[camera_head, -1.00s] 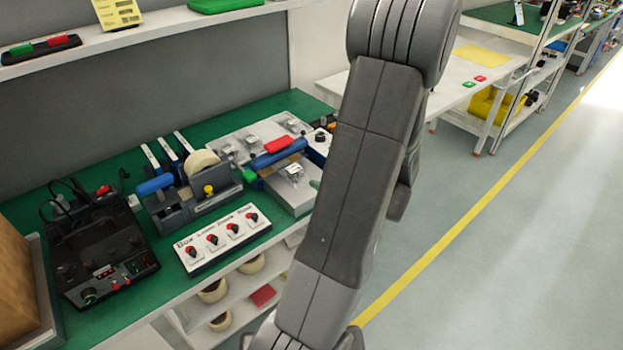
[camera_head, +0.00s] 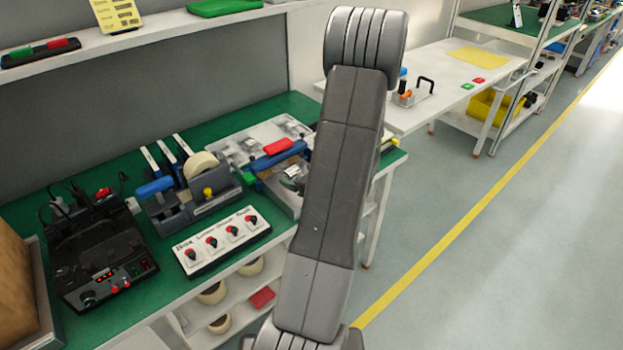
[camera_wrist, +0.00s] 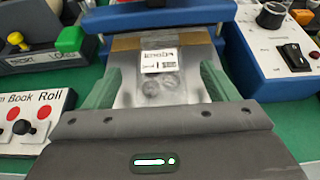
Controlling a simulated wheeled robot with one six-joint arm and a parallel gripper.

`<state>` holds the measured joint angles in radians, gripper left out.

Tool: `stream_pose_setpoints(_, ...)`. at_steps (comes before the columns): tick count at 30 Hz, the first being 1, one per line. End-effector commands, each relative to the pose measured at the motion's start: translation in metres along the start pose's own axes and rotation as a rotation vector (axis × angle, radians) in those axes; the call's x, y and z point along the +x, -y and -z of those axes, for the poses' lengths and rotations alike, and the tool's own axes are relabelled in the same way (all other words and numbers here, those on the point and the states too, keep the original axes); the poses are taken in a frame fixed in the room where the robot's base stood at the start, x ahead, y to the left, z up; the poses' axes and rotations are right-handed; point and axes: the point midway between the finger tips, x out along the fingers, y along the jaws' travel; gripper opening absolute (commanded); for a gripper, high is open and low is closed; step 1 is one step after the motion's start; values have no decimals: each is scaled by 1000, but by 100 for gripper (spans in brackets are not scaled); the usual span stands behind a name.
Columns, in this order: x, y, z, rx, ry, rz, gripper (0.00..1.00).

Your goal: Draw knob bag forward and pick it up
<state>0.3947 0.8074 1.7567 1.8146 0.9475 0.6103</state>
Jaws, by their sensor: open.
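The knob bag (camera_wrist: 172,84) is a clear plastic bag with a white printed label and round knobs inside. In the wrist view it lies on a grey metal plate in front of a blue bar (camera_wrist: 155,15) with a brown strip. My gripper (camera_wrist: 160,72) is open, its two green fingers on either side of the bag. I cannot tell whether they touch it. In the head view my arm hides the gripper, and the bag shows partly left of the arm (camera_head: 292,180).
A blue-and-white switch box (camera_wrist: 275,50) stands close on the right in the wrist view. The floor on the right is clear.

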Motion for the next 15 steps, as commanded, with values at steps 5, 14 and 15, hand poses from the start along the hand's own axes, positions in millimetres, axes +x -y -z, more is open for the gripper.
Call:
stream_pose_setpoints(5,21,0,0,0,-1,-2,80)
stream_pose_setpoints(14,29,0,0,0,0,0,80)
stream_pose_setpoints(15,29,0,0,0,0,0,80)
